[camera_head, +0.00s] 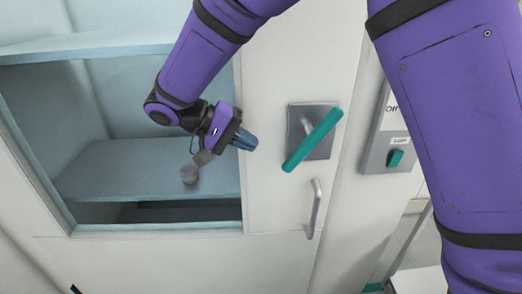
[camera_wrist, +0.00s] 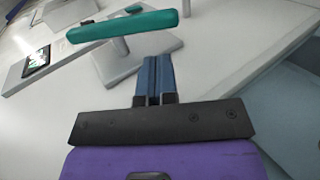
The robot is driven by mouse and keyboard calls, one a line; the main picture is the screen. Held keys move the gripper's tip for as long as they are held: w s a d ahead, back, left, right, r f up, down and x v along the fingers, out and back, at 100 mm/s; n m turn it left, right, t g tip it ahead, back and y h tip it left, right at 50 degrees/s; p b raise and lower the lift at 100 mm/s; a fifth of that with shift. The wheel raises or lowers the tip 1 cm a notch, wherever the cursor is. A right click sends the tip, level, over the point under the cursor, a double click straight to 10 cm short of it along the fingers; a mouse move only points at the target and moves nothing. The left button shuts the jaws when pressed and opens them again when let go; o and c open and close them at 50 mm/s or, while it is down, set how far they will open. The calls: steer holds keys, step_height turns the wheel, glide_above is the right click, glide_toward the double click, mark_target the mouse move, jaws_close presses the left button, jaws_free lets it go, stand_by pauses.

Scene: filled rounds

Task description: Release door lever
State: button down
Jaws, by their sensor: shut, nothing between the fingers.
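The teal door lever (camera_head: 312,140) sits on a grey metal plate (camera_head: 325,112) on the white door (camera_head: 275,80). It slants from lower left to upper right in the head view. In the wrist view the lever (camera_wrist: 122,27) lies across the top, beyond my fingertips, with its grey post and plate (camera_wrist: 140,62) below. My gripper (camera_head: 248,142) is to the left of the lever, with a visible gap between them. Its blue fingers (camera_wrist: 154,72) are together and empty, pointing toward the lever's plate. Nothing touches the lever.
A silver pull handle (camera_head: 314,208) is below the lever on the door. A grey switch box (camera_head: 377,155) with a teal switch (camera_head: 395,158) is to the right. A window opening with pale blue shelves (camera_head: 150,165) is to the left, behind my arm.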

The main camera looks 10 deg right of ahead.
steer(key=v, duration=0.5)
steer(key=shift+a+r, duration=0.2)
steer(key=shift+r, duration=0.15)
steer(key=s+d+r+y, duration=0.3)
steer(key=d+r+y, duration=0.1)
steer(key=d, duration=0.6)
steer(key=s+d+r+y, duration=0.25)
steer(key=d+r, duration=0.25)
steer(key=d, duration=0.6)
steer(key=s+d+t+y, duration=0.5)
steer(key=s+d, duration=0.6)
steer(key=s, duration=0.3)
steer(key=shift+s+f+t, duration=0.2)
steer(key=shift+f+t, duration=0.15)
steer(key=shift+t, duration=0.05)
